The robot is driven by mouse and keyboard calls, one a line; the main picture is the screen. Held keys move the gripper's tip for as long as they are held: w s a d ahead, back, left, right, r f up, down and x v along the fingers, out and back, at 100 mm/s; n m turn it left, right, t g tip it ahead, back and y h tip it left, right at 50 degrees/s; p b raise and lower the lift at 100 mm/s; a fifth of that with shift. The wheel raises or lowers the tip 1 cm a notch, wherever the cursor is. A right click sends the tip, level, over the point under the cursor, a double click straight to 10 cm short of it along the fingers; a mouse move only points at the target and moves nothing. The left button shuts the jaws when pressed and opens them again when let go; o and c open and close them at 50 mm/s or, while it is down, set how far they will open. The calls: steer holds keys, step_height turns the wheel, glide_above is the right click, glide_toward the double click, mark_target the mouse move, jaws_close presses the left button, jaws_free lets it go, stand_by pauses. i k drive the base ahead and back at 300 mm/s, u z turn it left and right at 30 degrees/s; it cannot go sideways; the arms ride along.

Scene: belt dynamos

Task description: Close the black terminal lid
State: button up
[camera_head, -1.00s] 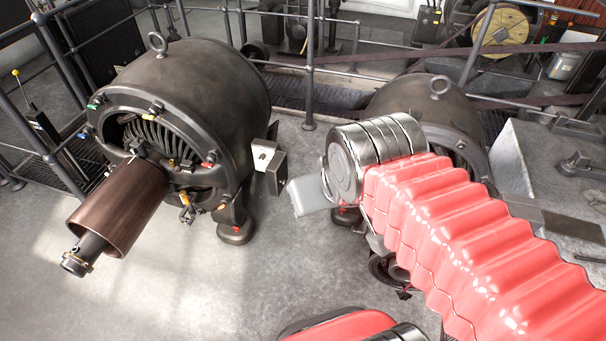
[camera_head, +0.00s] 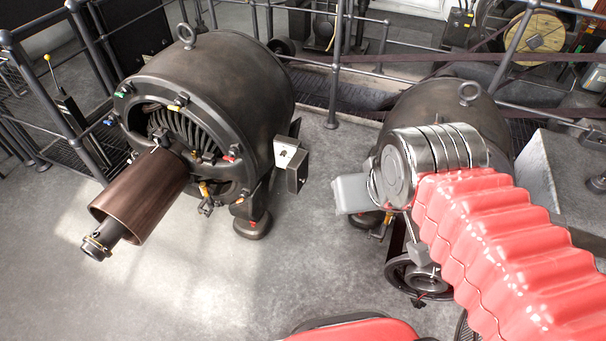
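The terminal box (camera_head: 285,152) is on the right side of the left dynamo, with a pale face showing. A dark, box-shaped lid (camera_head: 297,173) sits at its right edge and appears to stand open; its hinge is too small to make out. My arm's metal wrist (camera_head: 395,170) is to the right of the box, in front of the right dynamo. A grey block (camera_head: 351,194), which looks like part of my gripper, sticks out left of the wrist, apart from the lid. The fingers cannot be made out.
The left dynamo (camera_head: 215,85) has a brown cylinder (camera_head: 145,195) jutting toward the front left. The right dynamo (camera_head: 430,100) is partly hidden by my arm. Railings (camera_head: 336,70) run behind both. Bare floor (camera_head: 320,245) lies between and before the dynamos.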

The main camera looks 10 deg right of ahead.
mark_target(297, 169)
steer(key=u, duration=0.05)
steer(key=i, duration=1)
steer(key=z, duration=0.05)
steer(key=k, duration=1.35)
steer(key=u, duration=0.4)
steer(key=i, duration=1.65)
steer(key=u, duration=0.35)
